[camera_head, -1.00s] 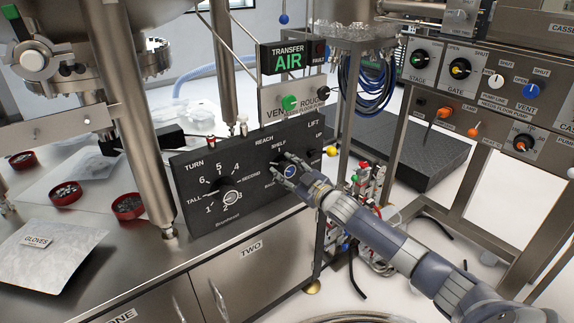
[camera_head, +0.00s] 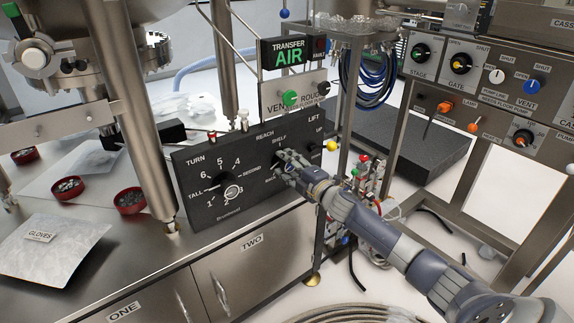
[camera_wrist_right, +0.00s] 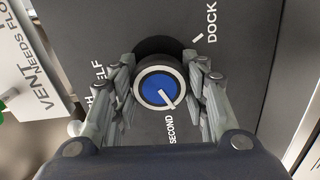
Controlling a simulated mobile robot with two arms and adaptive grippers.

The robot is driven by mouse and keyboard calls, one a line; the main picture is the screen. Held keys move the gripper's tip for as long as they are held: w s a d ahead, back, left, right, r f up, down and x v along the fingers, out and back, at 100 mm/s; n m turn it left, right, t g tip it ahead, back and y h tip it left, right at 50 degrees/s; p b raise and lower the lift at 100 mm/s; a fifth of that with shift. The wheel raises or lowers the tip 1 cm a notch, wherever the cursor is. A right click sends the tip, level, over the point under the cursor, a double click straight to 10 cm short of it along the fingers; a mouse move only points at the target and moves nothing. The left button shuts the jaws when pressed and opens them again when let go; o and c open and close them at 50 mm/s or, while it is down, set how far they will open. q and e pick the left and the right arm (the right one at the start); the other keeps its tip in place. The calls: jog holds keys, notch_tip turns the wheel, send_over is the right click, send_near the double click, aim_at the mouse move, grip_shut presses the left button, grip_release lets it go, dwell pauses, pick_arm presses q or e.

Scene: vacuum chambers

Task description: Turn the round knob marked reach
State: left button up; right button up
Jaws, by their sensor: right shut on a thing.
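The reach knob (camera_wrist_right: 158,86) is round, with a blue cap, a white ring and a white pointer line. In the right wrist view the pointer slants down and right, toward the word SECOND. The knob sits on the dark control panel (camera_head: 208,160), below the REACH label (camera_head: 265,135). My right gripper (camera_wrist_right: 161,88) is shut on the knob, with a finger on each side. In the head view my right gripper (camera_head: 281,165) covers most of the knob. My left gripper is not in view.
The TURN knob (camera_head: 231,191) is left on the same panel, and a yellow-ended LIFT lever (camera_head: 331,146) is right. The VENT and ROUGH panel (camera_head: 280,98) stands just behind. Red dishes (camera_head: 68,189) and a gloves packet (camera_head: 50,252) lie on the bench.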

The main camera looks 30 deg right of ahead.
jog(key=shift+f+n, duration=0.1)
jog(key=shift+n, duration=1.3)
jog(key=shift+n+b, duration=0.45)
jog(key=shift+n, duration=0.65)
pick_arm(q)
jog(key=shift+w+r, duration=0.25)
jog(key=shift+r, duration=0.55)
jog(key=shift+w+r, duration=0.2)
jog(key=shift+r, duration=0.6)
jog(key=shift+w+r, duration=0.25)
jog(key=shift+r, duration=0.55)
pick_arm(e)
jog(key=shift+n, duration=1)
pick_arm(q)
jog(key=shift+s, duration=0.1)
pick_arm(e)
jog(key=o, duration=1.1)
